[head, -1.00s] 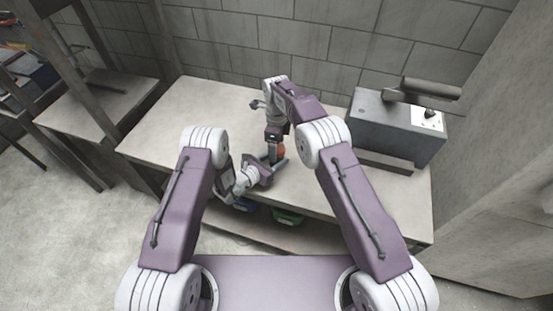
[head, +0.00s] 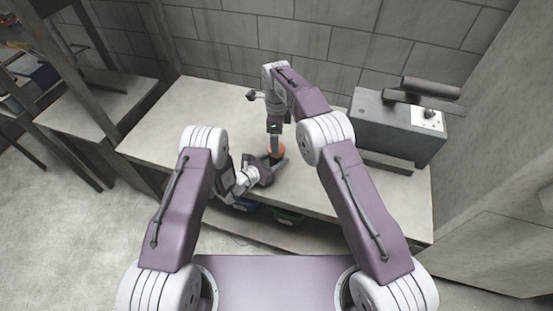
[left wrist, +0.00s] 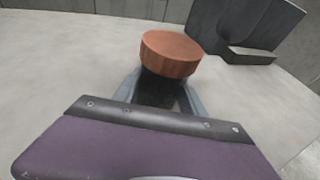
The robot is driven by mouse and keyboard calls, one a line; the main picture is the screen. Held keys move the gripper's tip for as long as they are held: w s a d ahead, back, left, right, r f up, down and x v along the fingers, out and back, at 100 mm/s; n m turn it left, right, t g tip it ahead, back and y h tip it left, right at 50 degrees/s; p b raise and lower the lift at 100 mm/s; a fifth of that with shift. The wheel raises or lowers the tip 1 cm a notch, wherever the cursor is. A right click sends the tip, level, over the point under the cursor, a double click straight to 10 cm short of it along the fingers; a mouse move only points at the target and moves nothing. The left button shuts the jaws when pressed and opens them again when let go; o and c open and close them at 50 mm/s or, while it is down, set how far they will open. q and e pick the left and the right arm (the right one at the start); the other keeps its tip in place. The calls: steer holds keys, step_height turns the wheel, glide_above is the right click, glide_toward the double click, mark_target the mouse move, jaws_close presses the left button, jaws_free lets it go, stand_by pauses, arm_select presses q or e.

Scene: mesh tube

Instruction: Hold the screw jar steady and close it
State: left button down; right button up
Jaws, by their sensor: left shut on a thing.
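The screw jar has a dark body (left wrist: 158,90) and an orange-brown round lid (left wrist: 170,54) on top. The lid also shows in the head view (head: 277,153). The jar looks upright. My left gripper (left wrist: 160,97) is shut on the jar body from the side, with a grey finger on each side below the lid. My right gripper (head: 275,146) points down from above at the lid in the head view.
The jar is over a pale workbench (head: 200,110) against a block wall. A grey box-shaped machine (head: 395,130) stands at the right of the bench. Blue (head: 246,207) and green (head: 288,216) items lie below the front edge. The bench's left side is clear.

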steer(key=n, duration=0.5)
steer(key=shift+s+d+n, duration=0.1)
steer(key=shift+s+n, duration=0.05)
steer(key=shift+n, duration=0.25)
steer(key=n, duration=0.3)
steer(key=shift+r, duration=0.15)
steer(key=n, duration=0.6)
steer(key=shift+s+r+n, duration=0.1)
steer(key=shift+r+n, duration=0.15)
steer(key=shift+n, duration=0.05)
steer(key=n, duration=0.3)
steer(key=shift+r, duration=0.2)
steer(key=n, duration=0.6)
steer(key=shift+r, duration=0.35)
steer(key=n, duration=0.2)
steer(key=r+n, duration=0.1)
steer(key=n, duration=0.1)
steer(key=shift+n, duration=0.4)
steer(key=shift+w+r, duration=0.25)
steer(key=shift+r, duration=0.05)
steer(key=shift+f, duration=0.1)
